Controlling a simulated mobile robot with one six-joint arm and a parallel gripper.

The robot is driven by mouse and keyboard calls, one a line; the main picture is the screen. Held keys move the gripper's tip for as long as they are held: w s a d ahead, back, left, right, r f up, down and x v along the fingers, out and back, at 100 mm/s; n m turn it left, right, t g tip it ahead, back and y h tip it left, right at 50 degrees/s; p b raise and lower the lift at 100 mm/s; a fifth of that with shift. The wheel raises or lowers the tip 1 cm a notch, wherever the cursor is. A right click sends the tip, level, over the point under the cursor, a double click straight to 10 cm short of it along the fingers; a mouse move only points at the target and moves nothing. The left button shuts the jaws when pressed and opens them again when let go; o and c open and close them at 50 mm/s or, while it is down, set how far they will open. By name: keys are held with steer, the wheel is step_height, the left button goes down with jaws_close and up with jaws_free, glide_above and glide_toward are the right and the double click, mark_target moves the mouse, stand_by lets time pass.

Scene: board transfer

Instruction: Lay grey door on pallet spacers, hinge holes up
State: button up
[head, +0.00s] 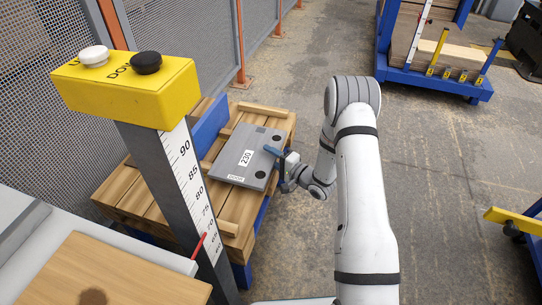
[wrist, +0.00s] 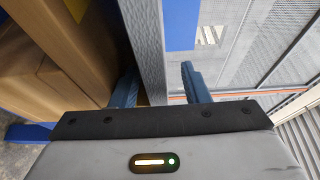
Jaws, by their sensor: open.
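The grey door (head: 233,157) lies flat on the wooden pallet (head: 140,200), its "230" label and two dark round hinge holes facing up. Wooden spacer strips (head: 263,110) show at its far end and near its close end; contact under the door is hidden. My gripper (head: 277,162) is at the door's right edge. In the wrist view my gripper (wrist: 160,82) is open, one blue finger on each side of the grey door edge (wrist: 147,45). A gap shows between the door and the right finger; the left finger is close to the door.
A blue upright board (head: 210,125) stands along the pallet's left side. A yellow button box (head: 125,88) on a scaled post is in front of the pallet. Mesh fence (head: 195,40) runs behind. A blue cart (head: 435,80) stands far right.

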steer(key=shift+v, duration=1.5)
steer(key=shift+p+v, duration=0.4)
steer(key=shift+v, duration=1.15)
steer(key=o, duration=0.6)
steer(key=shift+c, duration=0.2)
steer(key=r+p, duration=0.1)
steer(key=s+d+r+p, duration=0.1)
steer(key=r, duration=0.1)
steer(key=s+d+r+p, duration=0.1)
steer(key=r+p, duration=0.1)
